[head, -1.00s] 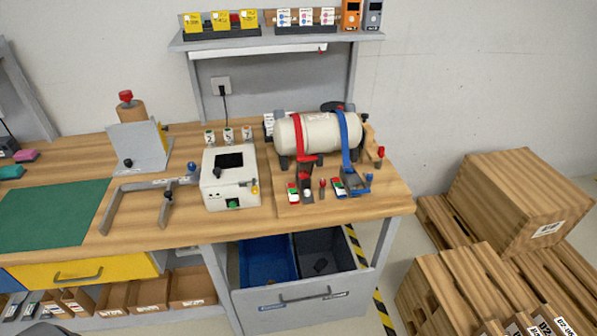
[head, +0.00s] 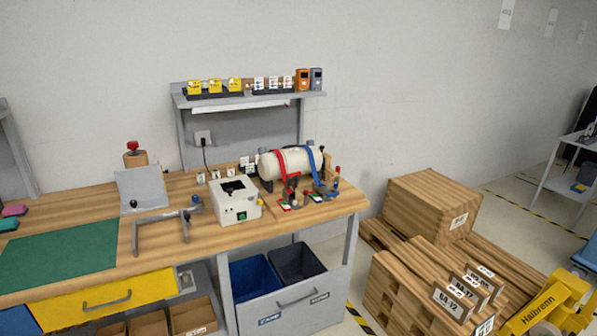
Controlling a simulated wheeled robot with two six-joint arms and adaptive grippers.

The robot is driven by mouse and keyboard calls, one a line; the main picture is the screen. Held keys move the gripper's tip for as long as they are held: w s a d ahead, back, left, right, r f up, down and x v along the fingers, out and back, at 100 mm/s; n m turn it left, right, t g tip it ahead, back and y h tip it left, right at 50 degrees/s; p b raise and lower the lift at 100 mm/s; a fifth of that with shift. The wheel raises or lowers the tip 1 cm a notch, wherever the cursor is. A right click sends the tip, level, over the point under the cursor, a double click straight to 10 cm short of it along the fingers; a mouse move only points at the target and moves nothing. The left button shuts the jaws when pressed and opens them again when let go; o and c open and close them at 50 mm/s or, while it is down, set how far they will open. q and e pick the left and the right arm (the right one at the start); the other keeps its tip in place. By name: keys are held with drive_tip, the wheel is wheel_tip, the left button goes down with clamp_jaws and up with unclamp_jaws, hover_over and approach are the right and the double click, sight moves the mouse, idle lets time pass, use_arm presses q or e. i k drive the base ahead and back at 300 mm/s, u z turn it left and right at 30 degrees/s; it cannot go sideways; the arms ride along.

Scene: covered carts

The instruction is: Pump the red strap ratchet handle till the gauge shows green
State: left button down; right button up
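A cream cylinder (head: 270,166) lies on a wooden stand at the right end of the workbench. A red strap (head: 281,163) and a blue strap (head: 312,161) run over it. Below the red strap is a dark ratchet with a red-tipped handle (head: 293,180). A small gauge with red and green colours (head: 285,206) sits in front of it, too small to read. Neither of my grippers is in view.
A white box machine (head: 236,200) and a grey clamp frame (head: 165,224) stand left of the cylinder. An open drawer with blue and dark bins (head: 290,312) juts out below the bench. Wooden pallets (head: 408,285) and a yellow pallet truck (head: 550,305) occupy the floor at right.

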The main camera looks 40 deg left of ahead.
sight(290, 182)
drive_tip(key=u, duration=0.65)
drive_tip(key=i, duration=0.5)
drive_tip(key=u, duration=0.65)
